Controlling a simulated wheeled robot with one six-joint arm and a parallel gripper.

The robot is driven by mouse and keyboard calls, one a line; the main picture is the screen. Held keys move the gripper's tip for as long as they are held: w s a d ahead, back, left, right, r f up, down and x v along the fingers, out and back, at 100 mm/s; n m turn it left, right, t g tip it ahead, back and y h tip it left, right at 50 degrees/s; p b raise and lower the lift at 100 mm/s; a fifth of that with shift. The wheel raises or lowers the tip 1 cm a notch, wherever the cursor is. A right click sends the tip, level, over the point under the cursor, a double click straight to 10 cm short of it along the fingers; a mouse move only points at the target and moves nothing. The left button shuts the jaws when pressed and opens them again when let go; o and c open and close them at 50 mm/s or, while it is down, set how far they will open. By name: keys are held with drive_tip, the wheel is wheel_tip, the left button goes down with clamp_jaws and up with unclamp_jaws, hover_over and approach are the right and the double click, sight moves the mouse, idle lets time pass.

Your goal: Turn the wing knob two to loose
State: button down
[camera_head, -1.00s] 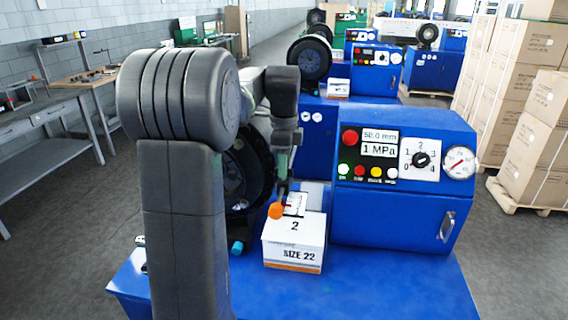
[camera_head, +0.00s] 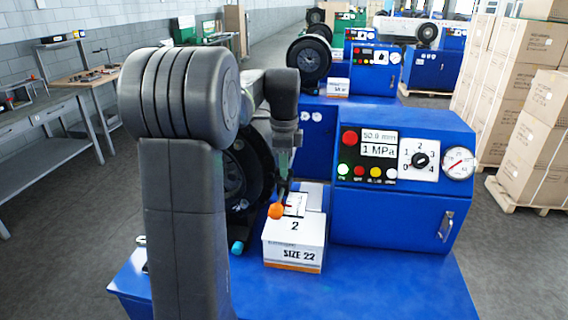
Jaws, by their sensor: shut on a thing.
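Which way the wings point is hard to tell.
A blue control cabinet (camera_head: 390,220) with buttons, a dial and a gauge stands close at the right. A black round crimper head (camera_head: 240,175) is partly hidden behind my arm. A cyan-tipped part (camera_head: 237,247) lies left of the box. The bench front (camera_head: 390,290) is clear.

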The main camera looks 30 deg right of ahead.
drive_tip(key=n+p, duration=0.2)
drive_tip(key=n, duration=0.2)
drive_tip(key=shift+r, duration=0.15)
drive_tip(key=n+p, duration=0.1)
drive_tip(key=n, duration=1.1)
drive_tip(key=shift+n, duration=0.6)
drive_tip(key=c, duration=1.5)
unclamp_jaws()
